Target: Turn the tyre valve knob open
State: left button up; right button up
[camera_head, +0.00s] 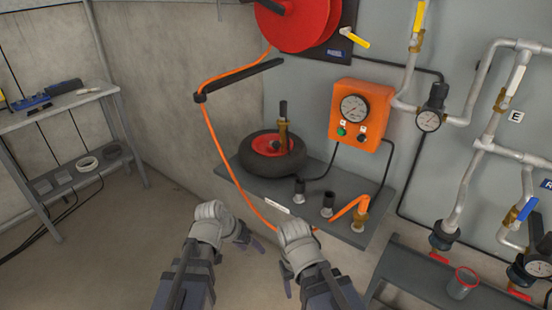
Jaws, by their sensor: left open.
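A black tyre (250,162) with a red hub lies on the grey shelf. A brass valve (282,136) stands upright at the tyre, with a dark upright piece (283,108) on top that looks like its knob. I cannot tell how far it is turned. My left gripper (247,234) is open and empty, below and in front of the shelf, well apart from the tyre valve. My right gripper (290,272) is close to its right, also below the shelf; its fingers are too small and partly hidden to tell open from shut.
The grey shelf (260,195) also bears small black-topped fittings (327,204). An orange hose (222,150) hangs in front of the tyre from the red reel (300,22). An orange gauge box (361,115) is above right. Pipes (463,185) fill the right; a side table (60,105) stands left.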

pick_arm(q)
jog(key=w+d+r+m+t+h, duration=0.1)
jog(key=w+d+r+t+h, duration=0.2)
jog(key=w, duration=0.3)
jog(key=t+h, duration=0.3)
jog(key=t, duration=0.6)
send_near(275, 146)
jog(key=shift+b+x, duration=0.4)
jog(key=shift+x, duration=3.8)
grip_shut()
